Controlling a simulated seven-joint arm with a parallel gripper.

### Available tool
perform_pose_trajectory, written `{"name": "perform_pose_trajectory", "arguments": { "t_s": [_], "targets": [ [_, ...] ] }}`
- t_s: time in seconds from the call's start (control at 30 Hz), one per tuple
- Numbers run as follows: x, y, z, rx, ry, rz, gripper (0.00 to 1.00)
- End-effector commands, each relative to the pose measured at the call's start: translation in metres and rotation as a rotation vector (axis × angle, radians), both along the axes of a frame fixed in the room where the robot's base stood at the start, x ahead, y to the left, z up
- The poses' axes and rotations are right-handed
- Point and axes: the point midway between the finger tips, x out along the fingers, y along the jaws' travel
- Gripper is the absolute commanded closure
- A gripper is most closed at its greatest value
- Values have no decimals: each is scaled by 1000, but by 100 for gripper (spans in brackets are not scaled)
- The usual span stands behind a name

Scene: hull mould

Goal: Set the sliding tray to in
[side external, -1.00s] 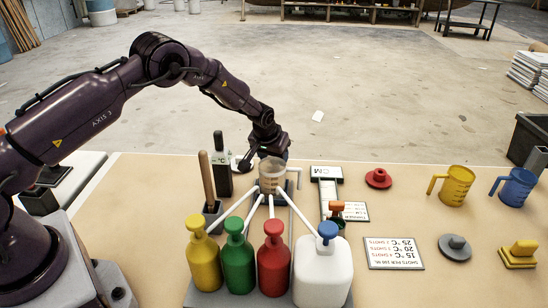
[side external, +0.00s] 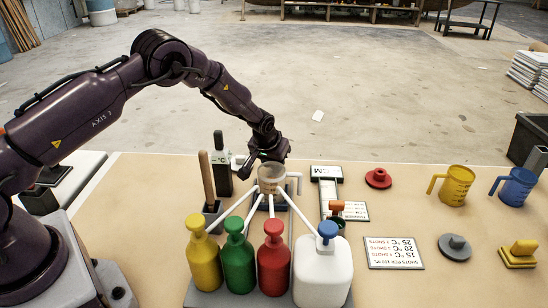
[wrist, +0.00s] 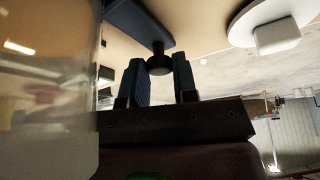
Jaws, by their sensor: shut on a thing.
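The sliding tray (side external: 283,205) is a dark plate under the pump spouts, mostly hidden in the side view by the spouts and a clear cup (side external: 270,180) standing at it. In the wrist view the dark blue tray (wrist: 135,22) ends in a black round knob (wrist: 159,62). My gripper (wrist: 160,82) has its two fingers on either side of this knob and is shut on it. In the side view my gripper (side external: 267,160) is low behind the cup, its fingertips hidden.
Yellow (side external: 204,262), green (side external: 238,262) and red (side external: 273,264) pump bottles and a white jug (side external: 323,270) stand in front. The clear cup fills the wrist view's left side (wrist: 48,95). A wooden-handled tool (side external: 206,180) stands left.

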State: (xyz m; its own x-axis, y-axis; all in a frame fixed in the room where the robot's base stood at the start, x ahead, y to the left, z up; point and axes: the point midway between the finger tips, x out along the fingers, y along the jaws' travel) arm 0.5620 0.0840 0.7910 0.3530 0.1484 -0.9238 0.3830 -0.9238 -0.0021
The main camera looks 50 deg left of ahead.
Motion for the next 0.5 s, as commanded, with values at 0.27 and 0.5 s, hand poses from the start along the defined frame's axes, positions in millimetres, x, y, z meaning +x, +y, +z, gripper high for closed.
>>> {"name": "perform_pose_trajectory", "arguments": {
  "t_s": [0.27,0.5],
  "targets": [
    [-46,-51,0,-3,2,-8,100],
    [-81,-84,0,-3,0,-6,100]
  ]
}}
